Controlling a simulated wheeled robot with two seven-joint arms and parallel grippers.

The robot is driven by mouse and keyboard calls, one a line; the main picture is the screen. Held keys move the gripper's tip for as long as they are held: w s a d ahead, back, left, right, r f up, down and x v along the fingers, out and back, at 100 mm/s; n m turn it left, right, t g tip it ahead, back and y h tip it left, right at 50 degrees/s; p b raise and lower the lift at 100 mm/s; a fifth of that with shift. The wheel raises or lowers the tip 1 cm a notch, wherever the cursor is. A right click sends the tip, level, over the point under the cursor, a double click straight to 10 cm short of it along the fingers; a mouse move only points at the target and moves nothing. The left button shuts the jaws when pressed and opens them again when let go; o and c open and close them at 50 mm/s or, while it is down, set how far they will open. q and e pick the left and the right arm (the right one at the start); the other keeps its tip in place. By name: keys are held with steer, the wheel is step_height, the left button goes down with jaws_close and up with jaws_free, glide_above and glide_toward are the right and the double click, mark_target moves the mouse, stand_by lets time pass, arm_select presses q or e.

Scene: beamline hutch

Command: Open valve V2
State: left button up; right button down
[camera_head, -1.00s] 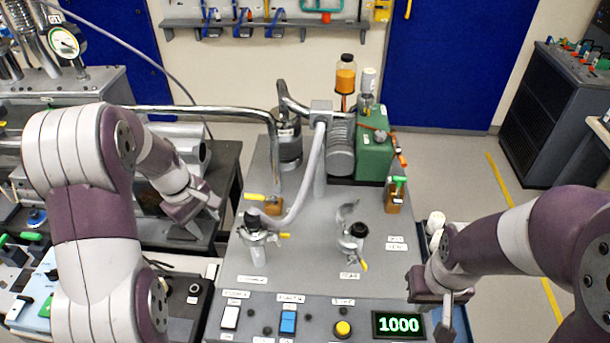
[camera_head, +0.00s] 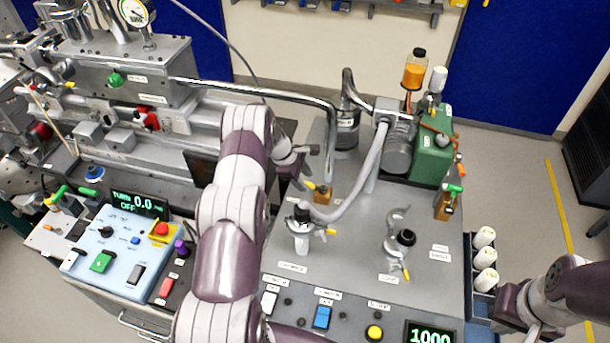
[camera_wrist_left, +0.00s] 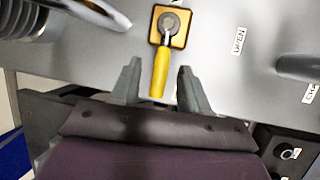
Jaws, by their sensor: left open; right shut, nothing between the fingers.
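A small brass valve (camera_head: 322,193) with a yellow lever stands on the grey bench top; its tag is not readable, so I cannot tell whether it is V2. In the left wrist view the same valve (camera_wrist_left: 172,25) has its yellow lever (camera_wrist_left: 160,72) pointing towards my gripper. My left gripper (camera_head: 306,166) is open beside this valve. In the wrist view the lever's end lies between the open fingertips (camera_wrist_left: 158,80), with a gap on each side. My right gripper (camera_head: 515,312) is shut and empty at the lower right, away from the valve.
A label reading OPEN (camera_wrist_left: 239,41) lies right of the valve. A bent metal pipe (camera_head: 330,130) and a grey hose (camera_head: 360,185) run close to it. Another brass valve (camera_head: 445,206) has a green handle. Two yellow-handled clamp fittings (camera_head: 301,235) (camera_head: 400,242) stand nearer the front.

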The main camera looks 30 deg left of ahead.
arm_select(q)
steer(key=shift+d+f, duration=0.2)
steer(key=shift+f, duration=0.15)
jaws_close()
